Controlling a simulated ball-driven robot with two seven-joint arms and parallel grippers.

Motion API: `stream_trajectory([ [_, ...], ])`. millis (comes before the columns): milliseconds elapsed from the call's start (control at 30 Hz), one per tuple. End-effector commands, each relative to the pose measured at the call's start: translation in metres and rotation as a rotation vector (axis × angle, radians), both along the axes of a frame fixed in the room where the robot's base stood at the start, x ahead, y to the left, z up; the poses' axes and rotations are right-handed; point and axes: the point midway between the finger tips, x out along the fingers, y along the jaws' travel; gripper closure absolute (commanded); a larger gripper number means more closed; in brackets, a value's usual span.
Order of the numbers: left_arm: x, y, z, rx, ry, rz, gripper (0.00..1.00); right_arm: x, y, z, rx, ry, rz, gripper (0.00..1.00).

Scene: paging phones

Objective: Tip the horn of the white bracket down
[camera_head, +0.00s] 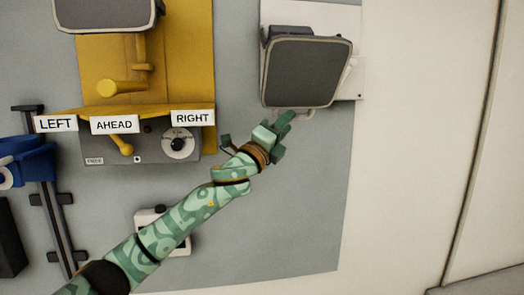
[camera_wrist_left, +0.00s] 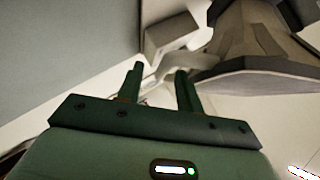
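The white bracket (camera_head: 357,88) is mounted on the grey wall panel at upper right. Its horn (camera_head: 305,72) has a dark grey, rounded-square face toward the head camera. In the left wrist view the horn (camera_wrist_left: 255,45) is a large flared grey shape at upper right. My left gripper (camera_head: 284,136) is just below the horn's lower edge. In the left wrist view its two green fingers (camera_wrist_left: 159,72) stand apart. A thin pale part shows behind and between them; I cannot tell whether they touch it. My right gripper is not in view.
A yellow bracket (camera_head: 190,55) with another horn (camera_head: 103,12) is at upper left. Signs read LEFT (camera_head: 55,124), AHEAD (camera_head: 115,124) and RIGHT (camera_head: 192,118). Below is a grey box with a dial (camera_head: 178,143). A blue object (camera_head: 28,160) is far left. The lower right panel is clear.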

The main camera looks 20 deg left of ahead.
Motion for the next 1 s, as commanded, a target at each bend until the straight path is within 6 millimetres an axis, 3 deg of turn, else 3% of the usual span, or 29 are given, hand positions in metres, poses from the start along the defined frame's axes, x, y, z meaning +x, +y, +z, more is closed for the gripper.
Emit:
stream_trajectory([
  [200, -0.051, 0.019, -0.034, 0.002, 0.003, 0.002, 0.64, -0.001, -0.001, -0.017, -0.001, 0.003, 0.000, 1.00],
  [433, -0.092, 0.033, -0.055, 0.001, 0.004, 0.001, 0.64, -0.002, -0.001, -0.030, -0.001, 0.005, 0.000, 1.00],
  [633, -0.106, 0.037, -0.061, -0.001, 0.003, 0.001, 0.64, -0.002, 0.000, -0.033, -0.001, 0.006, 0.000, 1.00],
  [1000, -0.106, 0.038, -0.060, -0.001, 0.002, 0.001, 0.64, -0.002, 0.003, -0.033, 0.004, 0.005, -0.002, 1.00],
])
